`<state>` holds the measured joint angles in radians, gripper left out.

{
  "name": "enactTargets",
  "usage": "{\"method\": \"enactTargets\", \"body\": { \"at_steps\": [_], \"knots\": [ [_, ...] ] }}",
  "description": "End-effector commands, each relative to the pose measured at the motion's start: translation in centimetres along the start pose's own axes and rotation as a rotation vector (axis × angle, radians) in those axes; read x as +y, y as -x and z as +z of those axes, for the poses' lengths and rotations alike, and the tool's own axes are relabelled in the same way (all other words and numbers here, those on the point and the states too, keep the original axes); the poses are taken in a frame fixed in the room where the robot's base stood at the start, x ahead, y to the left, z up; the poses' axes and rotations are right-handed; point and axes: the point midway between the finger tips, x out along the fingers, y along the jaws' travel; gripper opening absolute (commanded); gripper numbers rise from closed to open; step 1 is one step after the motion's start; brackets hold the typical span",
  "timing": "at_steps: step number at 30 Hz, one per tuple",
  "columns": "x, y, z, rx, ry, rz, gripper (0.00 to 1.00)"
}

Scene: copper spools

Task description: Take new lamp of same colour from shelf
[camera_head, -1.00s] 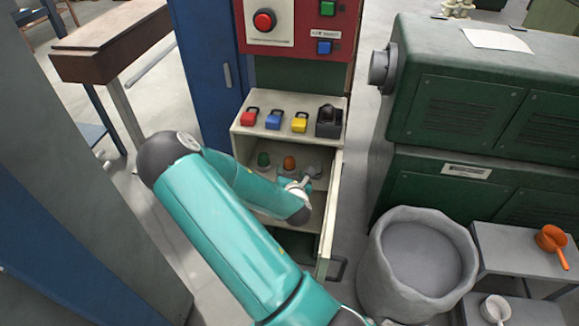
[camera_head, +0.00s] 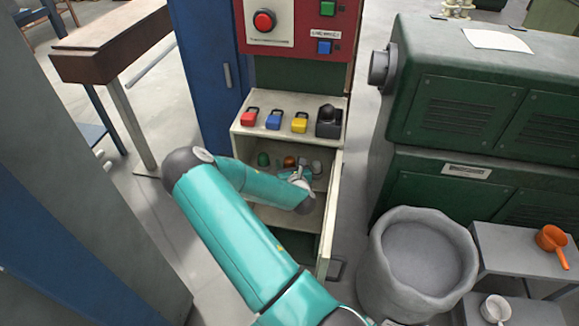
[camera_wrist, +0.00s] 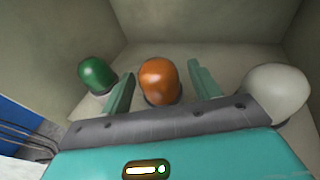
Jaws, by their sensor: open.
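Three domed lamps stand in a row on the shelf (camera_head: 257,190) of the open cream cabinet. The orange lamp (camera_wrist: 159,80) is in the middle; it also shows in the head view (camera_head: 290,161). The green lamp (camera_wrist: 97,75) is to its left and also shows in the head view (camera_head: 263,159). The white lamp (camera_wrist: 277,91) is to its right. My gripper (camera_wrist: 161,88) is open, with one finger on each side of the orange lamp. I cannot tell whether either finger touches it. In the head view my arm hides part of the shelf.
Red, blue and yellow padlocks (camera_head: 273,120) and a dark object (camera_head: 329,121) sit on the cabinet top. The cabinet door (camera_head: 328,215) stands open at the right. A grey bin (camera_head: 417,262) and a green machine (camera_head: 465,110) are farther right.

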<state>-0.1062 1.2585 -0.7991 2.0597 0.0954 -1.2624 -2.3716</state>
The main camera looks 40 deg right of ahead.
Motion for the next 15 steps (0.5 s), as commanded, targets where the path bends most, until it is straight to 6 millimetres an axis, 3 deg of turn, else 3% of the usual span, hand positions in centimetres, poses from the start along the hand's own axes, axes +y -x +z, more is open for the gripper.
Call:
{"method": "enactTargets", "body": {
  "at_steps": [6,13,15],
  "knots": [
    [-0.01,-0.15,-0.02,0.001,0.0,-0.001,0.62],
    [-0.02,-0.14,-0.01,0.0,-0.001,-0.001,0.18],
    [-0.02,-0.14,0.01,0.0,-0.001,-0.001,0.14]
  ]
}}
